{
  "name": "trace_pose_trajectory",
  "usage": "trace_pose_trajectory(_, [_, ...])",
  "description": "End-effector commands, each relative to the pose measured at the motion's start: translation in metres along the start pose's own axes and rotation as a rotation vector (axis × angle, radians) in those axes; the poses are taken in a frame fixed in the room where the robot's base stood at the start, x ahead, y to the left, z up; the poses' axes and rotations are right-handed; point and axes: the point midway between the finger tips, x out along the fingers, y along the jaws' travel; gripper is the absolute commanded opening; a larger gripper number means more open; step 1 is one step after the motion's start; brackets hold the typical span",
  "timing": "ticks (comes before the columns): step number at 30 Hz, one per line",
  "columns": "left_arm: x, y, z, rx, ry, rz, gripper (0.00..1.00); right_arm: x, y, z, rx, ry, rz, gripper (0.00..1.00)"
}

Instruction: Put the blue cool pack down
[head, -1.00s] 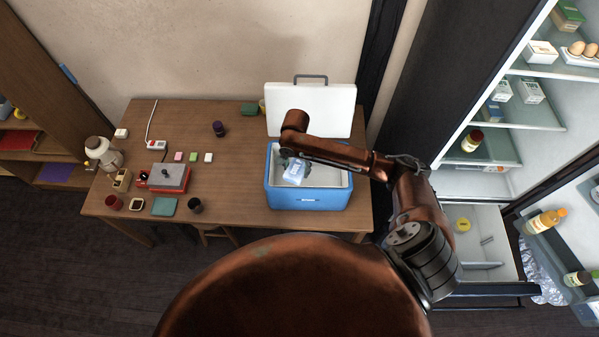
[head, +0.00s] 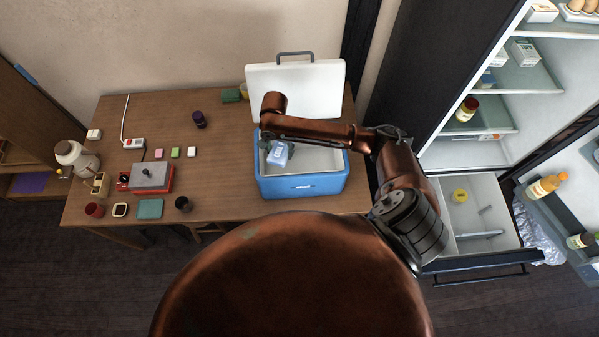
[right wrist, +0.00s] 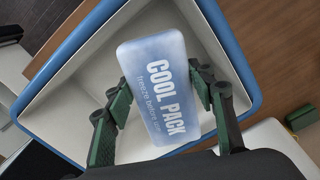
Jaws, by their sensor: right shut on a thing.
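The blue cool pack (head: 278,154) is held by my right gripper (head: 277,150) over the left part of the open blue cooler box (head: 302,187). In the right wrist view the pack (right wrist: 160,88) shows its "COOL PACK" lettering, with a green-and-black finger of my right gripper (right wrist: 160,100) against each side. The white inside of the cooler (right wrist: 78,92) lies beneath it and looks empty where visible. I cannot tell whether the pack touches the cooler floor. My left gripper is out of view.
The white lid (head: 297,90) stands open behind the cooler on the wooden table (head: 226,171). A red-and-grey device (head: 150,177) and several small items stand to the left. The fridge (head: 481,150) is open at right, its lower drawer (head: 470,215) pulled out.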

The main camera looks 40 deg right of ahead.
Motion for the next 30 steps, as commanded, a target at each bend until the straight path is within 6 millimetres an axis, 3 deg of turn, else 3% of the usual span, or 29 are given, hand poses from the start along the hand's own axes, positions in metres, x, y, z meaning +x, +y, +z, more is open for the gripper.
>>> trace_pose_trajectory(1, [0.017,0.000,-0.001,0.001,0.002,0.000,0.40,0.018,0.000,-0.001,0.000,0.001,0.001,0.16])
trace_pose_trajectory(6, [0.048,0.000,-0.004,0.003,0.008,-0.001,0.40,0.054,0.000,0.000,0.000,0.000,0.001,0.16])
trace_pose_trajectory(10, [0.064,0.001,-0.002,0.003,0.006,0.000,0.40,0.072,0.000,0.000,0.000,0.001,0.000,0.16])
trace_pose_trajectory(16, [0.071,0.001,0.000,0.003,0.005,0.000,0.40,0.088,0.000,0.000,0.000,0.000,0.001,0.16])
trace_pose_trajectory(24, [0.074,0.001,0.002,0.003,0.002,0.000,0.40,0.133,0.000,0.000,0.000,0.000,0.001,0.16])
trace_pose_trajectory(30, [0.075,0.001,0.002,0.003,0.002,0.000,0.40,0.148,0.000,0.000,0.000,0.000,0.000,0.16])
